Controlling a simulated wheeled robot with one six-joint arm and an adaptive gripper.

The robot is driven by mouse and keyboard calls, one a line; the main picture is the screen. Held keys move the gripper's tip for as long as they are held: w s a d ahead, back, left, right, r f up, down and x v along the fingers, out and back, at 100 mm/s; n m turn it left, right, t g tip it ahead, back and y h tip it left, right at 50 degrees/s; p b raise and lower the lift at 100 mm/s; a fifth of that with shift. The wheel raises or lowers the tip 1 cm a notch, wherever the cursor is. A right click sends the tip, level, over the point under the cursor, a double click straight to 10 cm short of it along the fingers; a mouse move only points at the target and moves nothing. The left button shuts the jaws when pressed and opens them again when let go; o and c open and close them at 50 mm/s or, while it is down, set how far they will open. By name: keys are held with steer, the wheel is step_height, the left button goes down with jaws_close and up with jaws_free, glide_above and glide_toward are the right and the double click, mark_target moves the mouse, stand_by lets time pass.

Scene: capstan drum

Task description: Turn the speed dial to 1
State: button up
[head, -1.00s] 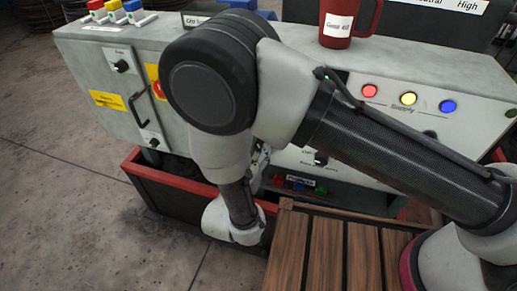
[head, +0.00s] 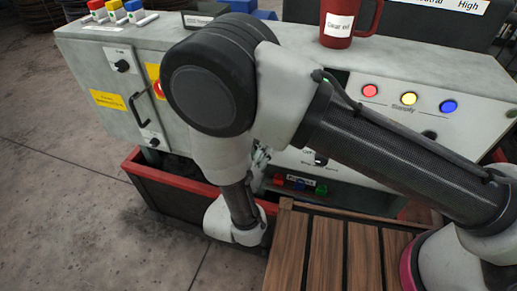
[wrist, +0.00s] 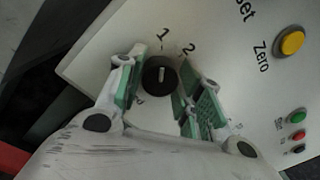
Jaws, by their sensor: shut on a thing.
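The speed dial (wrist: 160,76) is a round black knob with a short white pointer mark, on a pale panel in the wrist view. The mark points roughly toward the printed 1 (wrist: 162,34); the printed 2 (wrist: 189,49) is to its right. My gripper (wrist: 161,80) has its green-padded fingers on either side of the knob and is shut on it. Another printed mark at the dial's lower left is partly hidden by the left finger. In the head view my arm hides the dial, and only a bit of my gripper (head: 261,157) shows.
A yellow button (wrist: 291,42) marked Zero and small green and red buttons (wrist: 297,116) lie right of the dial. The console (head: 465,85) carries a red mug (head: 350,25) and coloured lamps. A wooden slatted platform (head: 325,245) stands in front.

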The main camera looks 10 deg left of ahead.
steer(key=o, duration=1)
steer(key=shift+o, duration=0.2)
steer(key=s+a, duration=0.1)
steer(key=s, duration=1.1)
steer(key=shift+a+f, duration=0.25)
